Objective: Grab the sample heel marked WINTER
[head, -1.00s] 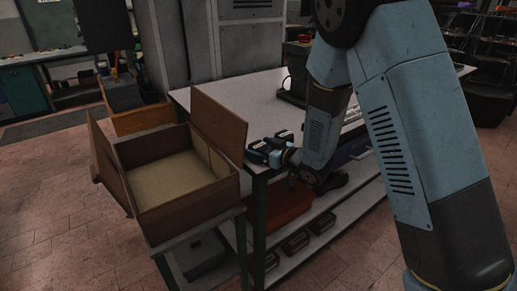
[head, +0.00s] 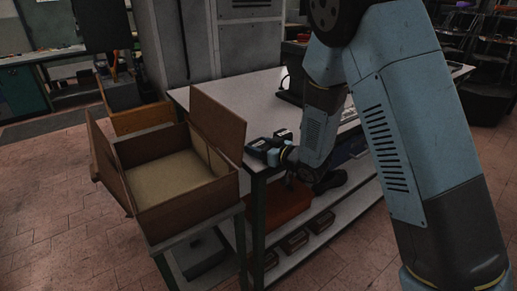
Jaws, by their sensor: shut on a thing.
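Small dark blocks, which look like the sample heels, stand at the near left corner of the white-topped table (head: 240,98). One dark block (head: 258,145) is at the corner, and another dark block (head: 283,135) with a pale top is just behind it to the right. No marking can be read on either, so I cannot tell which says WINTER. My gripper (head: 272,156) reaches in from the right, low at the table's corner, and is shut on a dark heel. The fingers are tiny and dark here, and the wrist hides part of what they hold.
An open wooden box (head: 185,213) with an empty pale floor stands on a stand left of the table, its raised flap (head: 217,122) close to my gripper. Floor at left is clear.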

